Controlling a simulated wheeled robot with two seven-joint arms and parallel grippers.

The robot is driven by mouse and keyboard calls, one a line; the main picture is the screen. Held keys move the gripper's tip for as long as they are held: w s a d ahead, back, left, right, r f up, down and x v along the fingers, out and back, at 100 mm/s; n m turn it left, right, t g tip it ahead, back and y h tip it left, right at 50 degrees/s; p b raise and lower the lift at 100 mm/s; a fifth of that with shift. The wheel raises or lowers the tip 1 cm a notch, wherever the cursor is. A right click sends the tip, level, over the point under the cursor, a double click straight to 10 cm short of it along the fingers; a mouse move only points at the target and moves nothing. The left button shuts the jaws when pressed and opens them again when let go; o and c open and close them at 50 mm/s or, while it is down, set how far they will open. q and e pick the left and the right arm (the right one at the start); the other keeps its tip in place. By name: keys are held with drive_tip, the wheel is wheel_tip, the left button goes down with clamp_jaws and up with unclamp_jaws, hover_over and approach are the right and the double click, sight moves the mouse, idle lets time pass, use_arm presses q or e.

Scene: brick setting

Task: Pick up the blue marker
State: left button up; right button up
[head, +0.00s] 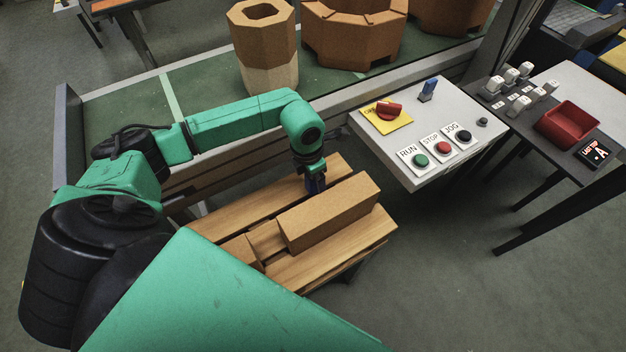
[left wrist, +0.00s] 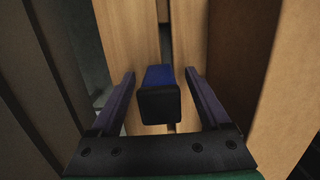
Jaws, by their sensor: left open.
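The blue marker (left wrist: 160,76) shows in the left wrist view as a blocky blue body with a black end toward the camera. It lies between the two fingers of my left gripper (left wrist: 160,84), with a visible gap on each side. My left gripper is open and does not grip it. In the head view my left gripper (head: 316,186) points down at the slatted wooden pallet (head: 225,214), beside a long brown block. The marker cannot be told apart from the dark fingers there. My right gripper is in neither view.
The long brown block (head: 330,213) stands close to the gripper's right on the pallet. A control panel (head: 440,118) with buttons and a blue lever is at right. A dark side table (head: 525,115) holds a red tray (head: 568,124). Brick shapes stand on the green conveyor (head: 205,97) behind.

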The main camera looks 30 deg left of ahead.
use_arm(q)
clamp_jaws()
drive_tip(key=shift+r, duration=0.1)
